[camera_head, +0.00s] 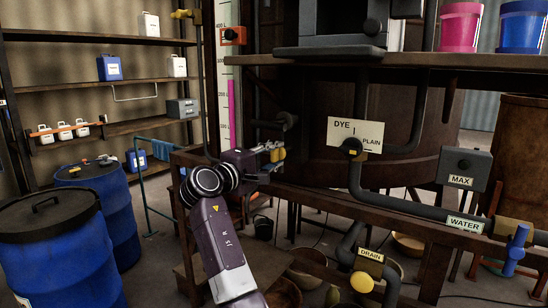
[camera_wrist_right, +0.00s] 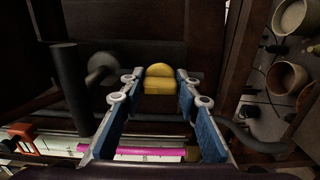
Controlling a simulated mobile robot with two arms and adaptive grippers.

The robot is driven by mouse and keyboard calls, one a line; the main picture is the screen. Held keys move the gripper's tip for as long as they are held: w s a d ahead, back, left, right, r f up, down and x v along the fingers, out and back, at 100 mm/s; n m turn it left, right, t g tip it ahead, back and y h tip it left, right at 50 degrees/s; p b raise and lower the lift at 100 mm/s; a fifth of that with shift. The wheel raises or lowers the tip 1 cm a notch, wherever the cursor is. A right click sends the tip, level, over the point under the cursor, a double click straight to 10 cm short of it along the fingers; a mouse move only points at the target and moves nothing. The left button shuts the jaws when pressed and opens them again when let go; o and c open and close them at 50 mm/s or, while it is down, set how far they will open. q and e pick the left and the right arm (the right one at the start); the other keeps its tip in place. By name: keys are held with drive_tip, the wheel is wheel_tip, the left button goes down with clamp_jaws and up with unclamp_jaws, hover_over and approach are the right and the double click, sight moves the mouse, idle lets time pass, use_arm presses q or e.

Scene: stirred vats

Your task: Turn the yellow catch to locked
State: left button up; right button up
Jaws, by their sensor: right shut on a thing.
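The yellow catch (camera_head: 277,155) is a small yellow piece at the side of the big brown vat (camera_head: 315,165). In the right wrist view, the catch (camera_wrist_right: 160,80) has a rounded top and sits between my fingertips. My right gripper (camera_head: 268,152) reaches it from the left, and it also shows in the wrist view (camera_wrist_right: 159,84), with blue-padded fingers closed on the catch. I cannot read any locked mark, and the catch's mounting is partly hidden. My left gripper is not in view.
A dye valve plate (camera_head: 354,128) and dark pipes stand to the right of the gripper. A wooden beam (camera_head: 400,220) runs below. A level gauge (camera_head: 226,80) rises behind. Blue barrels (camera_head: 50,240) stand at the left.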

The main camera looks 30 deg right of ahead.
drive_tip(key=shift+r, duration=0.1)
drive_tip(key=o, duration=1.2)
drive_tip(key=shift+d, duration=0.1)
drive_tip(key=shift+c, duration=0.2)
drive_tip(key=v, duration=1.2)
